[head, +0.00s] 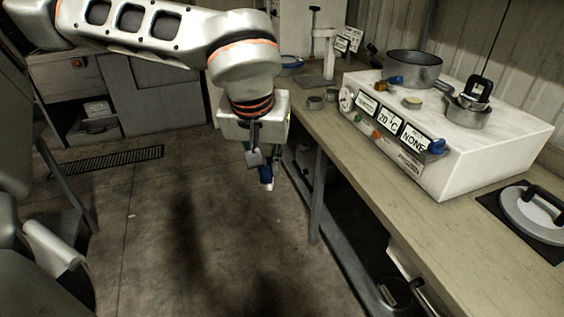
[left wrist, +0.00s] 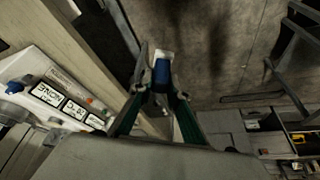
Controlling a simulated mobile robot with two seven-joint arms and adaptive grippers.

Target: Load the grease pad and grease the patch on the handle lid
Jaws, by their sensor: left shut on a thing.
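My left gripper (head: 265,160) hangs over the floor, left of the bench's front edge. It is shut on a small blue-handled tool with a white end (head: 266,178), which looks like the grease pad. In the left wrist view the blue and white pad (left wrist: 161,72) sits between the fingertips of the left gripper (left wrist: 158,92), clear of any surface. A round grey lid with a black bar handle (head: 520,217) lies on a dark mat at the bench's right end. I cannot make out a patch on it.
The white unit (head: 480,160) with knobs and display labels fills the bench's middle. A grey pan (head: 413,72) and a smaller pot (head: 466,115) stand on it. The bench front strip (head: 400,185) is clear.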

